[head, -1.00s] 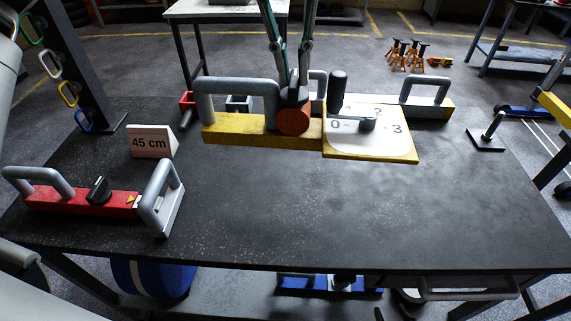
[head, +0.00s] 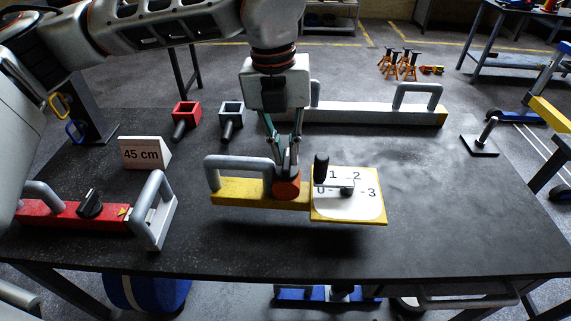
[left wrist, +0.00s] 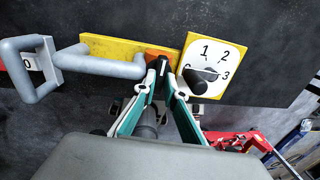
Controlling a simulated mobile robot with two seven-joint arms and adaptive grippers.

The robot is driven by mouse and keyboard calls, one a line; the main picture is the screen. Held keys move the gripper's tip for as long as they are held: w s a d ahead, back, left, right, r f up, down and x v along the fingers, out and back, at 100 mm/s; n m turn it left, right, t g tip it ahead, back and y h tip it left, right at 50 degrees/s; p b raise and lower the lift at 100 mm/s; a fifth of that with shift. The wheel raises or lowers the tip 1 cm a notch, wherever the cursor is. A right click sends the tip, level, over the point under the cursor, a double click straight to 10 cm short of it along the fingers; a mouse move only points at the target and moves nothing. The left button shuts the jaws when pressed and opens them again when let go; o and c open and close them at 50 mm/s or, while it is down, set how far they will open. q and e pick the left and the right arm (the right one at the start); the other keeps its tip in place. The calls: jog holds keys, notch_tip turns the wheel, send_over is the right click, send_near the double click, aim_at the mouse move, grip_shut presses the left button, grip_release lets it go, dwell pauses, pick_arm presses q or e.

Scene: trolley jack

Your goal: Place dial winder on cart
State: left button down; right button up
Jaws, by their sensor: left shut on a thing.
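The dial winder is a yellow bar (head: 240,192) with a grey handle, a square white dial plate (head: 352,208) marked 0 to 3 and a small black-knobbed crank. My left gripper (head: 287,168) comes down from above and is shut on the winder's orange-red round part, between handle and dial. The winder appears held level just above the black table, with a shadow under it. It also shows in the left wrist view (left wrist: 110,46). My right gripper is not in view. A blue and yellow wheeled thing (head: 514,116) stands at right; I cannot tell if it is the cart.
On the black table (head: 430,230) stand a red-bar tool (head: 58,212), a "45 cm" sign (head: 145,153), red (head: 186,114) and grey (head: 231,113) sockets, a long pale bar (head: 365,115) and a post on a plate (head: 484,136). The front right is clear.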

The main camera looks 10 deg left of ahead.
aim_at(285, 159)
pick_arm(q)
jog(key=shift+f, duration=1.95)
jog(key=c, duration=2.1)
grip_release()
jog(key=r, duration=0.8)
jog(key=a+r, duration=0.1)
jog(key=r, duration=0.3)
jog(key=shift+s+a, duration=0.1)
jog(key=shift+s, duration=0.05)
